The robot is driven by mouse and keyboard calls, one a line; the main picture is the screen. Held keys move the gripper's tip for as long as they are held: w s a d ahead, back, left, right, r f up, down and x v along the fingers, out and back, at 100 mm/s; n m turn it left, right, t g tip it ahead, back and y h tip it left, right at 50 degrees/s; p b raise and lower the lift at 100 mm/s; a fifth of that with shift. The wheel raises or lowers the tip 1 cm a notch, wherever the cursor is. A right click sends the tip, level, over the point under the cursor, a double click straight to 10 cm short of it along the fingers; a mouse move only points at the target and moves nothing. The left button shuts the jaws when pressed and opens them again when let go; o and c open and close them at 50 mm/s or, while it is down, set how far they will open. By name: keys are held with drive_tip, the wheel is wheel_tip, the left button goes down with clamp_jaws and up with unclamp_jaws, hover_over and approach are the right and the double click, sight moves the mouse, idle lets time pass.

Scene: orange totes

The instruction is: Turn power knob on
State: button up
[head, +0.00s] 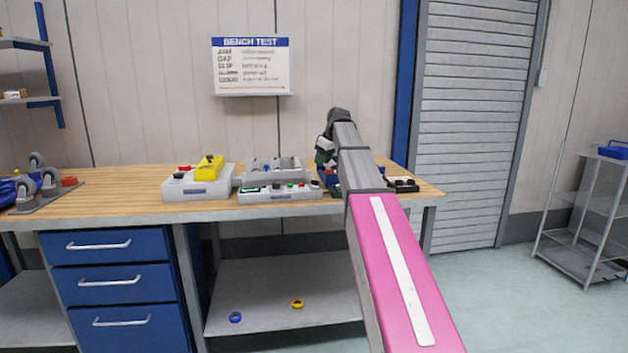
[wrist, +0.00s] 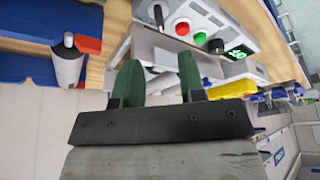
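The grey control box (head: 282,196) sits on the wooden bench and carries a green display, buttons and dark knobs. In the wrist view it shows a dark knob (wrist: 158,15) with a pale marking, a red button (wrist: 182,27), a green button (wrist: 200,38), another dark knob (wrist: 217,46) and the lit display (wrist: 239,51). I cannot tell which knob is the power knob, or read its setting. My gripper (head: 324,153) is above the bench near the box's right end. In the wrist view my gripper (wrist: 161,75) has its green fingers apart, empty, and clear of the knobs.
A grey open fixture (head: 270,166) stands behind the box. A second box (head: 190,188) with a yellow block (head: 209,167) is to the left. A dark item (head: 403,185) lies at the bench's right end. A white cylinder (wrist: 69,66) stands near the fingers in the wrist view.

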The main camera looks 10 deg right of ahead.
sight(315, 184)
drive_tip(key=x, duration=0.9)
drive_tip(key=shift+a+f, duration=0.1)
drive_tip(key=shift+f, duration=0.15)
clamp_jaws()
